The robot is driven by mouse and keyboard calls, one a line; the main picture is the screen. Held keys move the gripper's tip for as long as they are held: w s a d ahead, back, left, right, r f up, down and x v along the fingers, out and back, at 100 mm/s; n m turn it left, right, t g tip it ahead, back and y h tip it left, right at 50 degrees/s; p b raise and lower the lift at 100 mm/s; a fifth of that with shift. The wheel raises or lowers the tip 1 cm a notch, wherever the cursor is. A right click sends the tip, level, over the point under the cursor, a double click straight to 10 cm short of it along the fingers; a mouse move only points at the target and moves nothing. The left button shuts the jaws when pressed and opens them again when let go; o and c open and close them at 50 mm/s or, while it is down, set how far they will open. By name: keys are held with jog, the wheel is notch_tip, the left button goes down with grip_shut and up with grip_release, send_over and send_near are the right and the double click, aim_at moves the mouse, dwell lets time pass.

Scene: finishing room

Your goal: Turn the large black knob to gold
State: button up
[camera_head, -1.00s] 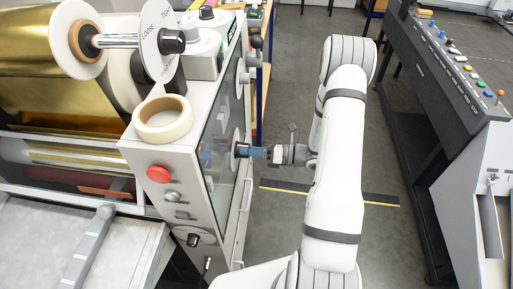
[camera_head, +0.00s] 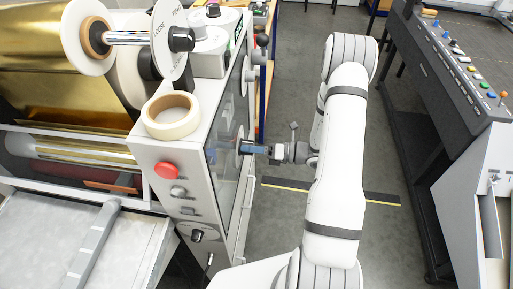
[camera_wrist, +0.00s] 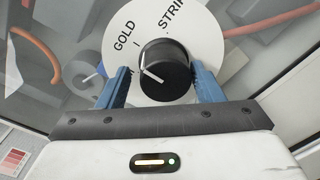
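The large black knob (camera_wrist: 165,70) sits on a white round dial (camera_wrist: 205,28) in the wrist view. The dial reads GOLD at upper left and STRIP at upper right. A white line shows on the knob's left side, below the word GOLD. My gripper (camera_wrist: 163,82) has its blue fingers on either side of the knob, with a narrow gap visible between each finger and the knob. In the head view my gripper (camera_head: 252,149) reaches the side panel of the grey machine (camera_head: 160,210), seen edge-on. The fingers hide the lower dial edges.
The machine's front has a red button (camera_head: 166,170) and a small black knob (camera_head: 197,236). A tape roll (camera_head: 171,115) lies on its top. Orange hoses (camera_wrist: 36,50) show behind a clear panel.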

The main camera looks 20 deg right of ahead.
jog(key=shift+o, duration=0.7)
jog(key=shift+w+d+f, duration=0.1)
jog(key=b+v, duration=0.2)
jog(key=v, duration=0.5)
jog(key=shift+d, duration=0.35)
